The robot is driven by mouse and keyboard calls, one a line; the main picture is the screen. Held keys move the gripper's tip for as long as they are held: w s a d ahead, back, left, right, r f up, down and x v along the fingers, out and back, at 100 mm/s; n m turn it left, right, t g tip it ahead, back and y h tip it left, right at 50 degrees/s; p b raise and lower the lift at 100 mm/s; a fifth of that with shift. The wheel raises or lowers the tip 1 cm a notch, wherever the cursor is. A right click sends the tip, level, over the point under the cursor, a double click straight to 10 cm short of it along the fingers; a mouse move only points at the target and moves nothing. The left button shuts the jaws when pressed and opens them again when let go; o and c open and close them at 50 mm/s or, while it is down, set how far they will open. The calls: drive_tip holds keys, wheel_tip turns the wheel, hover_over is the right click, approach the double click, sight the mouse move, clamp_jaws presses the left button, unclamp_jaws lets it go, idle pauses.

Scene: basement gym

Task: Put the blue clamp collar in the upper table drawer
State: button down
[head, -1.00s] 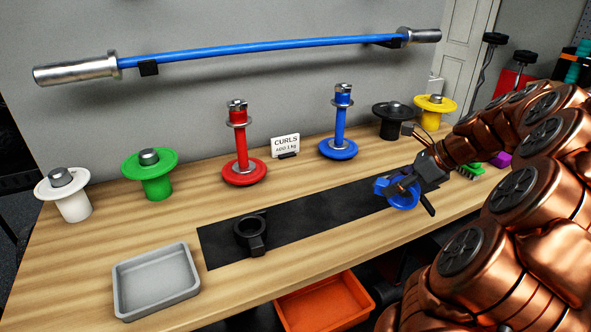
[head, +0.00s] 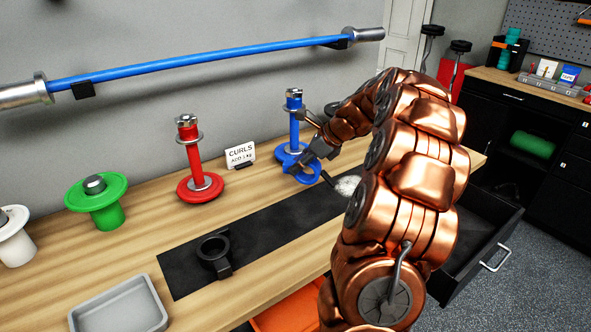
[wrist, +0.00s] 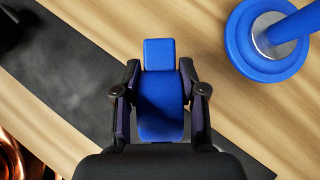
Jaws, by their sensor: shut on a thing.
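The blue clamp collar (head: 303,174) is held in my gripper (head: 314,158), in front of the blue post in the head view. The wrist view shows the collar (wrist: 160,105) between the two fingers of my gripper (wrist: 160,90), with its square lug pointing up in the picture. The collar is above the tabletop. An open drawer (head: 487,228) with black walls and a silver handle (head: 495,258) sticks out at the right of the table. My arm hides part of it, and I cannot tell whether it is the upper one.
A black collar (head: 213,254) lies on the dark mat (head: 190,274). The blue post (head: 295,128) and red post (head: 193,150) stand behind the mat. A grey tray (head: 120,307) is at the front left. An orange bin (head: 287,312) is below the table edge.

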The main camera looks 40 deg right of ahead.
drive_tip(key=shift+w+a, duration=0.1)
drive_tip(key=shift+w, duration=0.65)
drive_tip(key=shift+f, duration=1.75)
drive_tip(key=shift+f+p, duration=0.15)
drive_tip(key=shift+p, duration=0.2)
drive_tip(key=c, duration=0.7)
unclamp_jaws()
drive_tip(key=shift+o, duration=0.2)
drive_tip(key=b+v, duration=0.1)
drive_tip(key=v, duration=1.1)
drive_tip(key=shift+s, duration=0.1)
